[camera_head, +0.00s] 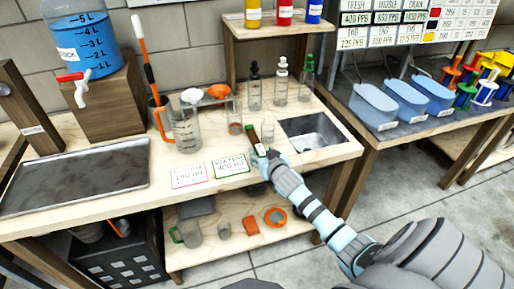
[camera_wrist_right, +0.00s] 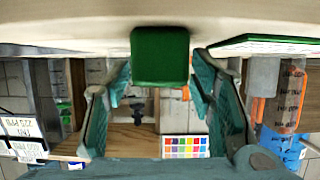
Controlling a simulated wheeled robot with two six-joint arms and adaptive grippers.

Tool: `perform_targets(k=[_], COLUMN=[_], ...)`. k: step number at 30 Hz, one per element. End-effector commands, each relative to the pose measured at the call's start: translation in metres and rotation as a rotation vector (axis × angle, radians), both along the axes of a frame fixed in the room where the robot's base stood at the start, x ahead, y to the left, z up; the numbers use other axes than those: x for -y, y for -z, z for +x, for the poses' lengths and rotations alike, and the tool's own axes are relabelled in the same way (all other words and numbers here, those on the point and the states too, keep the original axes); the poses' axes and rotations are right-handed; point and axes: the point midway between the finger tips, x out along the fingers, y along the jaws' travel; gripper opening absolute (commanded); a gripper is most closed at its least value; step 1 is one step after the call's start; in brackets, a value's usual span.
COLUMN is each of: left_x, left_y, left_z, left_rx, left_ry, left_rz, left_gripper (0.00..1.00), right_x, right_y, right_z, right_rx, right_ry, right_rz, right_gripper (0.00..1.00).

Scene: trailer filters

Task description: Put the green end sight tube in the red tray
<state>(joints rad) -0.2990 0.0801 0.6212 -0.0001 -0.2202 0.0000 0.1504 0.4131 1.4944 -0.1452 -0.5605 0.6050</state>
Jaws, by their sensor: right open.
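The green end sight tube (camera_head: 251,134) shows a green end and a reddish-brown body in the head view. It stands on the wooden bench, leaning slightly, left of the sink. In the right wrist view its green end (camera_wrist_right: 160,55) lies between the two fingers. My right gripper (camera_head: 262,158) is open around the near side of the tube; I cannot tell whether a finger touches it. My left gripper is not in view.
A metal sink (camera_head: 314,136) is right of the tube. A flat metal tray (camera_head: 75,178) lies at left, below a blue water jug (camera_head: 78,38). Blue bins (camera_head: 405,100) stand on the right table.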

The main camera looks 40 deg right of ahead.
Motion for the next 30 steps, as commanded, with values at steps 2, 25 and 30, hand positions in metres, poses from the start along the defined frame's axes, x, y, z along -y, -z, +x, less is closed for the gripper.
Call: perform_targets(k=[2,25,30], left_x=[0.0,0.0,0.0], left_y=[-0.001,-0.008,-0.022], left_z=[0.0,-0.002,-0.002], left_rx=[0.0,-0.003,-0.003], left_ry=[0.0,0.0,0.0], left_rz=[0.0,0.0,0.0], left_gripper=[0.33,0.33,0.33], right_x=[0.0,0.0,0.0], right_y=[-0.001,-0.019,-0.06], right_z=[0.0,0.0,0.0], right_rx=[0.0,0.003,0.005], right_ry=[0.0,0.0,-0.001], right_rz=[0.0,-0.002,-0.002], right_gripper=[0.48,0.0,0.0])
